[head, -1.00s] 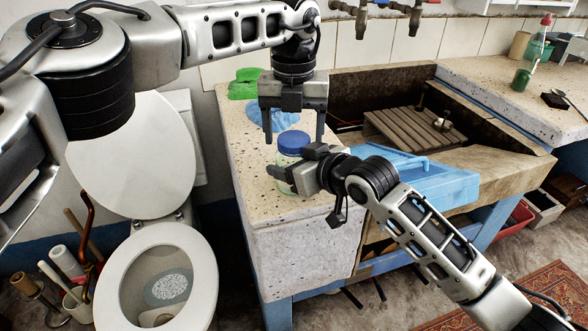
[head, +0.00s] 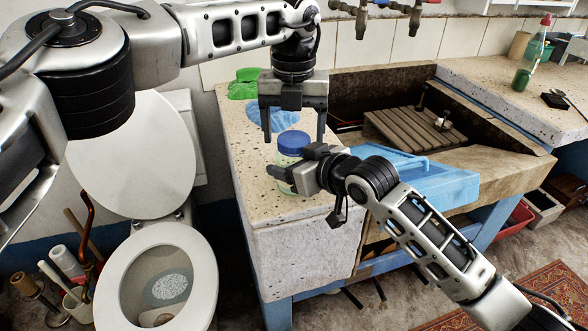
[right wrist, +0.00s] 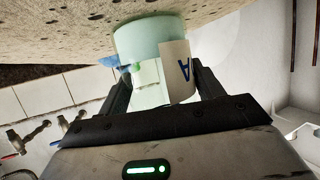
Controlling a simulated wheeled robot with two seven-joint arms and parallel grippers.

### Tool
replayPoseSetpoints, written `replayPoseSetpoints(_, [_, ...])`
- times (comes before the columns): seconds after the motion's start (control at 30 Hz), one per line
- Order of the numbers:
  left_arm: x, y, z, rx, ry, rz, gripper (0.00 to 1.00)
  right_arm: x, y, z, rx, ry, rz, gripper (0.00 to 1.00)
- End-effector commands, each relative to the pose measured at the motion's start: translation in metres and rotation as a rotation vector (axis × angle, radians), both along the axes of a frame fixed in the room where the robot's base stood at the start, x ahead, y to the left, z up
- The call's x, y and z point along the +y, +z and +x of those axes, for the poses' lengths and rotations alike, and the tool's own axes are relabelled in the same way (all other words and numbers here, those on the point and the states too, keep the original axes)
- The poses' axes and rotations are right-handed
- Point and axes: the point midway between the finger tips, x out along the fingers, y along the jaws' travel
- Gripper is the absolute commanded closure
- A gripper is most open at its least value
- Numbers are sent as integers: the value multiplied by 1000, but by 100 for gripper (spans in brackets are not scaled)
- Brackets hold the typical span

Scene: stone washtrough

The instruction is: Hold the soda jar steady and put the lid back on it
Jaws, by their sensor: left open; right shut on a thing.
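The soda jar (head: 284,161) is pale green glass and stands upright near the front left corner of the stone counter. The blue lid (head: 293,143) sits on top of the jar's mouth; I cannot tell whether it is threaded down. My right gripper (head: 285,176) is shut on the jar's side. The jar (right wrist: 142,68) with its white label also shows between the fingers in the right wrist view, where the gripper (right wrist: 160,85) holds it from both sides. My left gripper (head: 293,138) is open, fingers pointing down, above and around the lid area.
A green cloth (head: 244,84) and a blue cloth (head: 275,117) lie on the counter behind the jar. A blue board or basin (head: 425,185) is at the trough's front. The toilet (head: 155,275) stands to the left. Taps (head: 362,20) hang over the trough.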

Motion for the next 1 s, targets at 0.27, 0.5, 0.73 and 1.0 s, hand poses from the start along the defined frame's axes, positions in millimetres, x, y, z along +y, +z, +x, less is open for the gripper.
replayPoseSetpoints(0.27, [-1, 35, 0, -3, -1, -1, 25, 0, -1, 0, 1, -1, -2, 97])
replayPoseSetpoints(0.5, [0, 42, 0, -1, -1, -1, 25, 0, -1, 0, 1, -1, -2, 97])
replayPoseSetpoints(0.73, [0, 42, 0, -1, -1, -1, 0, 0, -1, 0, 1, -1, -2, 97])
replayPoseSetpoints(1.0, [-1, 51, 0, -3, 0, -1, 0, 0, -1, 0, 1, -1, -2, 97])
